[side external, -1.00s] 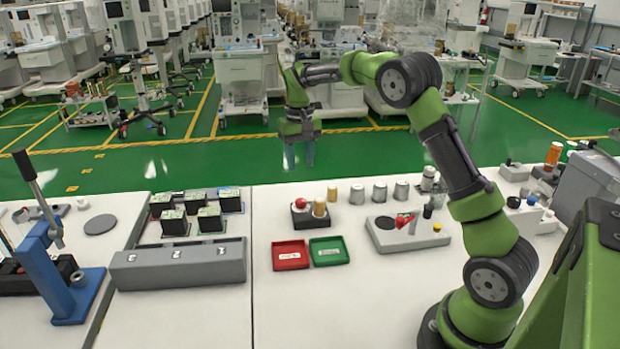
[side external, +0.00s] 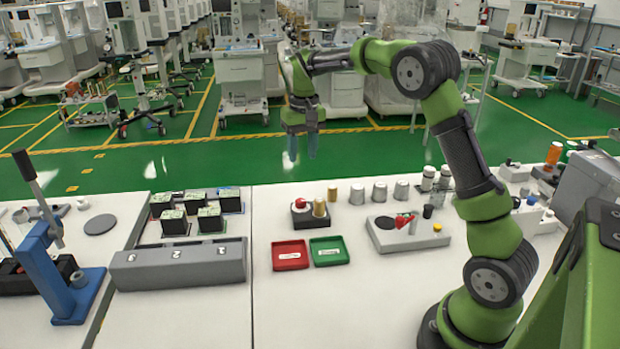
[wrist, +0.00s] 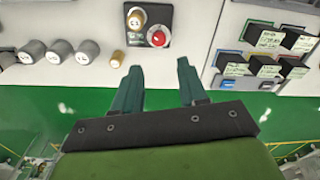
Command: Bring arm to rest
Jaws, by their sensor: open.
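My gripper (side external: 303,147) hangs with its fingers pointing down, high over the far edge of the white bench (side external: 370,320), in front of the green floor. In the wrist view my gripper (wrist: 160,82) shows two dark teal fingers spread apart with nothing between them. It is open and empty. It touches none of the objects on the bench.
Near the far edge stand a dark block with a red knob (side external: 300,205), a brass cylinder (side external: 332,194) and several grey cylinders (side external: 380,192). Red (side external: 290,255) and green (side external: 329,251) trays lie in front. Black boxes (side external: 210,220) sit left. A blue lever press (side external: 60,260) stands far left.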

